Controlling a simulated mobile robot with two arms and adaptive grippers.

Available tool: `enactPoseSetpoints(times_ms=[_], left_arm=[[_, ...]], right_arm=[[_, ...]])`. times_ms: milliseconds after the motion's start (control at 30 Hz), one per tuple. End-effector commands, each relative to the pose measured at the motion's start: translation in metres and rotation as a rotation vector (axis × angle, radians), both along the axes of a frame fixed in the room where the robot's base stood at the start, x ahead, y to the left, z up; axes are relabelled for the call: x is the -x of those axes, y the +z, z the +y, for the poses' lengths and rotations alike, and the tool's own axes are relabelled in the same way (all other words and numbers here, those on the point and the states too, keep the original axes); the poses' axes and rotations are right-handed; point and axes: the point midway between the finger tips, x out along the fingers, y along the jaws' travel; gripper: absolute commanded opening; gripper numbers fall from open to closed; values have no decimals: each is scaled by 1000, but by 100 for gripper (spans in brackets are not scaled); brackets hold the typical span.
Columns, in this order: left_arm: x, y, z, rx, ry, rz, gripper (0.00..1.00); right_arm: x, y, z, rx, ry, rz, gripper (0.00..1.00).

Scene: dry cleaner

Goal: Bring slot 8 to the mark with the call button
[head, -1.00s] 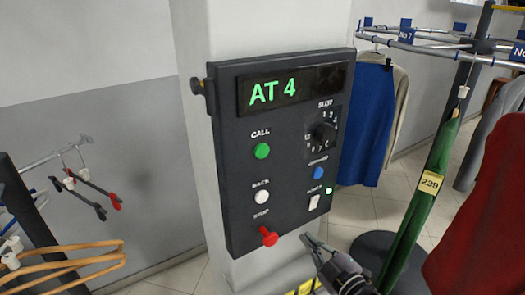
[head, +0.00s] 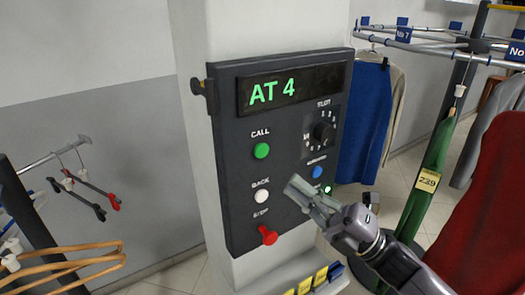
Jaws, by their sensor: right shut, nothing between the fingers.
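The dark control panel (head: 235,180) is on a white pillar, and its display (head: 285,90) reads "AT 4" in green. The green call button (head: 261,150) is at the left of the panel. Below it are the white back button (head: 260,196) and the red stop knob (head: 267,235). The slot dial (head: 323,132) is at the upper right, with a blue button (head: 317,172) beneath it. My right gripper (head: 294,192) is shut and empty in front of the panel's lower right, hiding the power switch. I cannot tell if it touches the panel. My left gripper is not in view.
A carousel rail (head: 425,45) with blue number tags, one reading "No 7", holds garments at the right, including a green one (head: 430,170) tagged 239 and a red one (head: 485,205). A hanger rack (head: 45,235) stands at the left. Yellow tags lie below the panel.

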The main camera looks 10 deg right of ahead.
Motion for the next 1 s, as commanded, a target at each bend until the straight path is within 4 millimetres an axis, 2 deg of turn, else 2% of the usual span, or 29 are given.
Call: enactPoseSetpoints(times_ms=[267,700,1000], left_arm=[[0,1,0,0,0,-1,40],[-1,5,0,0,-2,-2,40],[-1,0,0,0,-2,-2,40]], right_arm=[[-7,1,2,-3,-1,0,0],[-61,1,22,-2,-1,-1,0],[-82,0,29,-2,-1,2,0]])
